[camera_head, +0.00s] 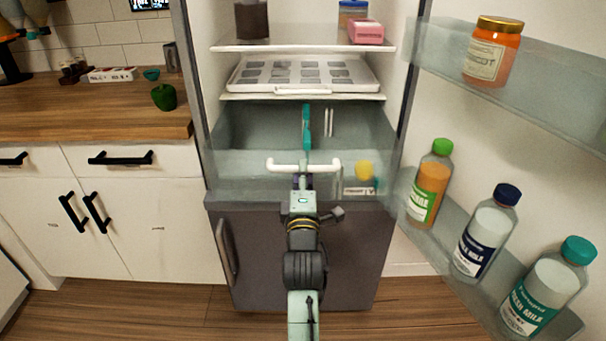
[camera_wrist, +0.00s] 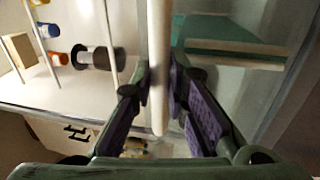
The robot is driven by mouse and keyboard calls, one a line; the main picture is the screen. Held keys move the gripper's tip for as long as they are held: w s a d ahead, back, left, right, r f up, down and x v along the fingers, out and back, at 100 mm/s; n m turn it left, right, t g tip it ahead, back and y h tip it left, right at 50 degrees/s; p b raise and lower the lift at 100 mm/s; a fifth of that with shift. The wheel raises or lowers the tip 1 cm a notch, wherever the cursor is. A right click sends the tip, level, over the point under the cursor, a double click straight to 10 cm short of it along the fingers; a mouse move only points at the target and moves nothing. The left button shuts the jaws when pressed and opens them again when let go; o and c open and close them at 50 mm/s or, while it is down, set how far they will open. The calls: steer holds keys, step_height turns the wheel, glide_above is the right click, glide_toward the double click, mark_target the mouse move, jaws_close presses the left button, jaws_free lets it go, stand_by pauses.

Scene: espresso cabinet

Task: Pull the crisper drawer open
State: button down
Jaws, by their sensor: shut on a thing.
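The crisper drawer (camera_head: 240,177) is a clear, pale-tinted bin low in the open fridge, with a white bar handle (camera_head: 278,164) across its front. My gripper (camera_head: 303,178) is at the middle of that handle. In the wrist view the white handle (camera_wrist: 158,40) runs between the two purple-padded fingers of my gripper (camera_wrist: 161,88), which are shut on it. A yellow-topped item (camera_head: 364,171) shows through the drawer's front at the right. How far the drawer stands out from the fridge is hard to tell.
The fridge door stands open at the right, its shelves holding an orange jar (camera_head: 492,52) and several bottles, including a juice bottle (camera_head: 430,183). A white tray (camera_head: 302,74) sits on the shelf above. A wooden counter (camera_head: 90,112) is at the left.

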stand_by(0.4)
steer(key=c, duration=1.6)
jaws_free()
steer(key=shift+o, duration=0.2)
steer(key=shift+s, duration=0.1)
steer(key=s+f, duration=0.1)
steer(key=s, duration=0.6)
steer(key=shift+s+f, duration=0.15)
steer(key=shift+f, duration=0.05)
